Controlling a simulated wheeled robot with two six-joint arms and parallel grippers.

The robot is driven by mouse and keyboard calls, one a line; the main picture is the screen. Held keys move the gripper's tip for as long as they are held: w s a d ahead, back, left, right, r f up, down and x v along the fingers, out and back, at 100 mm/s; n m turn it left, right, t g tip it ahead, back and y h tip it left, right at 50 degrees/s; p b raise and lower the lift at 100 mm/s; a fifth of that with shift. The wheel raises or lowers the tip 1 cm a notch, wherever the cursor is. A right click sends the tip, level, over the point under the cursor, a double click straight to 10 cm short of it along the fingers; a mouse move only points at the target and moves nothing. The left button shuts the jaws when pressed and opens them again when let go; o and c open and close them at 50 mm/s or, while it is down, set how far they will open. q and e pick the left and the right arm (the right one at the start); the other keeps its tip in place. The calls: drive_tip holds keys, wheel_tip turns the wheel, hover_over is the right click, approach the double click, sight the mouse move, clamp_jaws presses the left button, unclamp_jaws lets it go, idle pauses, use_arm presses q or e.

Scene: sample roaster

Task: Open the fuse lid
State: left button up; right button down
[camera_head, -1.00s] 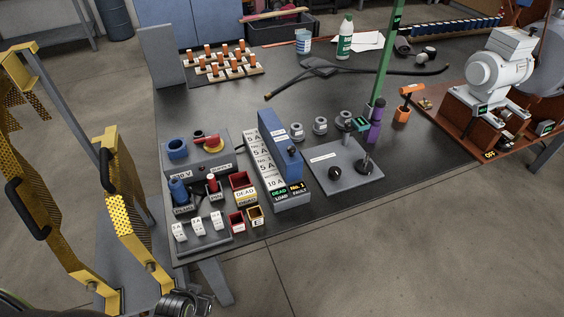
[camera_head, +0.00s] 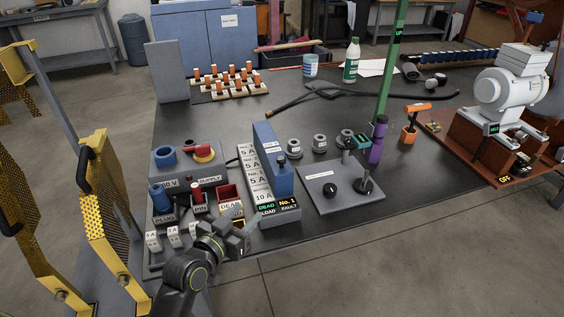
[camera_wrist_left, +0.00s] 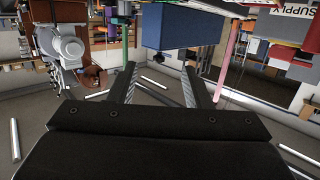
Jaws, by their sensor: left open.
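The fuse lid (camera_head: 272,158) is a long blue cover with a small dark knob on its near end. It lies along the grey fuse box (camera_head: 284,217), beside a row of white labels reading 5 A and 10 A. It looks down. My left gripper (camera_head: 240,236) is open and empty, in front of and left of the box's near end, apart from the lid. In the left wrist view the open fingers (camera_wrist_left: 158,76) point toward a blue block (camera_wrist_left: 180,27), apparently the lid's end, with its dark knob (camera_wrist_left: 182,53) ahead. My right gripper is out of view.
A red-knobbed supply box (camera_head: 188,165), small coloured bins (camera_head: 230,194) and white fuse carriers (camera_head: 172,237) crowd the left side. A grey plate (camera_head: 345,192) with black knobs lies right of the fuse box. A green post (camera_head: 391,65) stands behind. Yellow perforated guards (camera_head: 107,220) are at left.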

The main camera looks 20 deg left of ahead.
sight(279, 161)
use_arm(q)
drive_tip(key=shift+t, duration=0.8)
drive_tip(key=w+d+r, duration=0.1)
drive_tip(key=w, duration=0.5)
drive_tip(key=w+d+r, duration=0.1)
drive_tip(key=w, duration=0.6)
drive_tip(key=w+d+r, duration=0.1)
drive_tip(key=w, duration=0.5)
drive_tip(key=shift+w+d+r, duration=0.15)
drive_tip(key=shift+d, duration=0.15)
drive_tip(key=shift+c, duration=0.5)
clamp_jaws()
